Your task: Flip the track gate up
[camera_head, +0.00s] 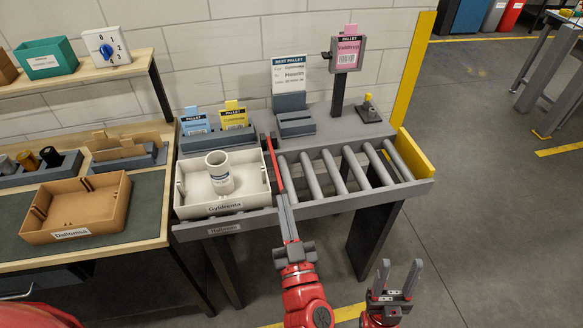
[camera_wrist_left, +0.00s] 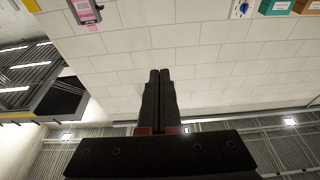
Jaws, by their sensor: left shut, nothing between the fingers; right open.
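The track gate (camera_head: 275,164) shows as a narrow grey piece with a red edge, running from back to front across the roller track between the white tray and the bare rollers. I cannot tell from this view how far it is raised. My left gripper (camera_head: 283,202) is shut and empty, its fingertips at the front end of the gate; whether they touch it is unclear. It also shows shut in the left wrist view (camera_wrist_left: 160,75), where the gate is out of sight. My right gripper (camera_head: 397,278) is open and empty, low in front of the track.
A white tray (camera_head: 205,210) holding a white can (camera_head: 219,174) stands on the track left of the gate. Rollers (camera_head: 345,170) to the right are bare, with a yellow end stop (camera_head: 408,153). A brown tray (camera_head: 78,208) lies on the left bench.

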